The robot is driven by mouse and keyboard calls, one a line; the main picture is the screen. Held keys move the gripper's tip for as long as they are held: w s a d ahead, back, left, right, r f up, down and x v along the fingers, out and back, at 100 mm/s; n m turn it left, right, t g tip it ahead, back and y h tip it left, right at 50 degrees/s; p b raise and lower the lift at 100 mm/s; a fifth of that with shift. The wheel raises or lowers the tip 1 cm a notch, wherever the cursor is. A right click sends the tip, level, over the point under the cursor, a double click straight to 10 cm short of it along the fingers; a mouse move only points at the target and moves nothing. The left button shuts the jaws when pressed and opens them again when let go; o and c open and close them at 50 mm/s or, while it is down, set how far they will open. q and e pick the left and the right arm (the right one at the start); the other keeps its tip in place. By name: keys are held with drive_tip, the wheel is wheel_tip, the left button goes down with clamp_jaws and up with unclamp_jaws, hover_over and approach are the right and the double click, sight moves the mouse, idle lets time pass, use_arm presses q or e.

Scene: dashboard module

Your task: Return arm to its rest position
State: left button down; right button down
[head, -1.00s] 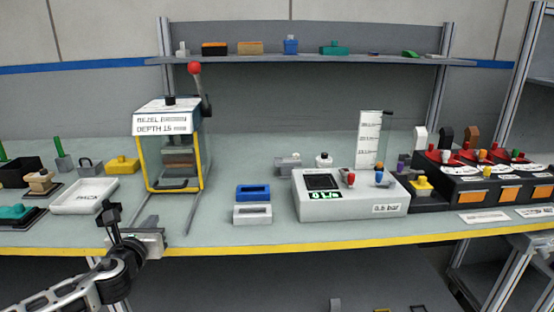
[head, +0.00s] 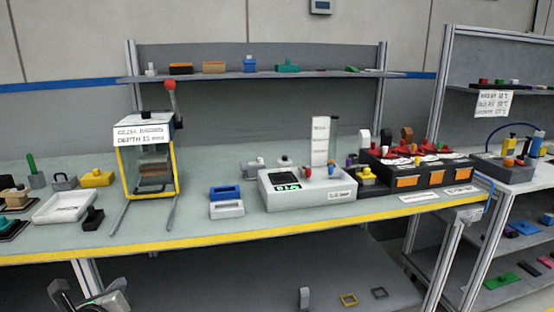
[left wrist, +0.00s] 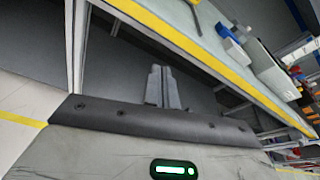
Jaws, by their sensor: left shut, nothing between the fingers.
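My left gripper (head: 90,299) is low at the left bottom edge of the head view, below and in front of the bench's yellow front edge. It is partly cut off by the picture's edge. In the left wrist view its two grey fingers (left wrist: 161,88) are together with nothing between them. They are clear of the bench top. My right gripper is in neither view.
The bench's yellow edge (head: 240,234) runs above my left gripper. A black handled block (head: 93,219) and a white tray (head: 64,207) sit near that edge. A press (head: 149,158) and a grey gauge box (head: 306,190) stand farther right. A lower shelf (head: 250,282) is below.

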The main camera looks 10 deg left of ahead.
use_arm(q)
drive_tip(key=s+d+f+n+g+h, duration=0.35)
drive_tip(key=s+d+f+n, duration=0.65)
drive_tip(key=d, duration=0.4)
drive_tip(key=s+d+f+n+h, duration=0.3)
drive_tip(key=s+d+n+h, duration=0.1)
drive_tip(key=s+d+n, duration=0.6)
drive_tip(key=d+n, duration=0.3)
drive_tip(key=n, duration=0.3)
